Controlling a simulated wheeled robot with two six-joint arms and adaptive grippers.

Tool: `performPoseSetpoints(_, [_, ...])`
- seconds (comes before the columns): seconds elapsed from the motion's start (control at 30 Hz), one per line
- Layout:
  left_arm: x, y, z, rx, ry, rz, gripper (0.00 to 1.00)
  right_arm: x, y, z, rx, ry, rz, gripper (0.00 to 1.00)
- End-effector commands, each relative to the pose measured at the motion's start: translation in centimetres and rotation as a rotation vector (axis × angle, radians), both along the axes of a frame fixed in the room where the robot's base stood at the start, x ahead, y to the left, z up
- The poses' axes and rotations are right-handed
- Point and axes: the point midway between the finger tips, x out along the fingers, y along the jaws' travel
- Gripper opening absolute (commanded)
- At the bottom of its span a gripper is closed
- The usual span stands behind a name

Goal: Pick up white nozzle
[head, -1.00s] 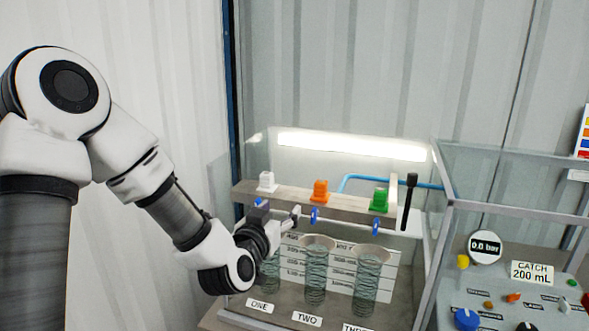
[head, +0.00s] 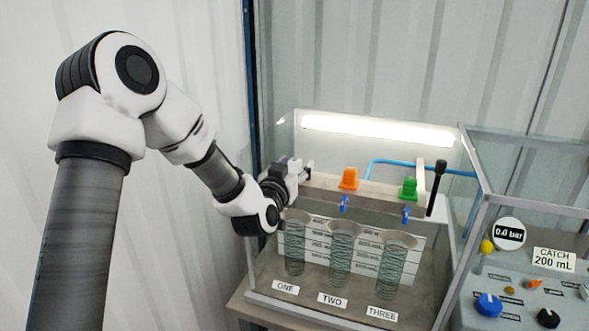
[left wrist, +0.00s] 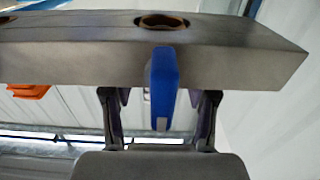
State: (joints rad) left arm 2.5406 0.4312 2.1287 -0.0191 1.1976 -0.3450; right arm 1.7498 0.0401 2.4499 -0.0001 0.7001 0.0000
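The white nozzle (head: 295,166) is at the left end of the rail, largely covered by my left gripper in the head view. My left gripper (head: 294,170) is open, its fingers on either side of the nozzle. In the left wrist view my gripper (left wrist: 160,108) shows two spread fingers just below the rail edge in the picture, with a blue lever (left wrist: 163,80) in front of the gap. The nozzle is mostly hidden behind this lever there, and I cannot tell whether the fingers touch it. My right gripper is not in view.
The rail (left wrist: 80,50) also carries an orange nozzle (head: 348,178) and a green nozzle (head: 408,188), to the right of the white one. Below stand three clear cylinders, including the middle one (head: 342,255). Clear panels surround the rig. A control panel (head: 530,290) is at the right.

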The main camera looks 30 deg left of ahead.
Motion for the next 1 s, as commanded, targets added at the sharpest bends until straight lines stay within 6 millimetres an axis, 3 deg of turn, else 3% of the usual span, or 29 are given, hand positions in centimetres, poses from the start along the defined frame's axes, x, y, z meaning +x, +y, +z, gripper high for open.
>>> performPoseSetpoints(0.03, [0.0,0.0,0.0,0.0,0.0,0.0,0.37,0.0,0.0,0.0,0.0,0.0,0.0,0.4])
performPoseSetpoints(0.13, [0.0,0.0,0.0,0.0,0.0,0.0,0.02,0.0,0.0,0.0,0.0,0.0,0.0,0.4])
performPoseSetpoints(0.17, [0.0,0.0,0.0,0.0,0.0,0.0,0.0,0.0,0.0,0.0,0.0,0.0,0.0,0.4])
performPoseSetpoints(0.57, [0.0,0.0,0.3,0.0,-0.001,0.001,0.0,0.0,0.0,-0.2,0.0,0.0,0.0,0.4])
performPoseSetpoints(0.83, [0.0,0.0,3.3,0.0,-0.006,0.001,0.0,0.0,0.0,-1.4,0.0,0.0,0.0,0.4])
performPoseSetpoints(1.0, [-1.5,-3.0,3.5,0.007,0.0,-0.004,0.0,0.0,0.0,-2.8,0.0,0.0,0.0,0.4])
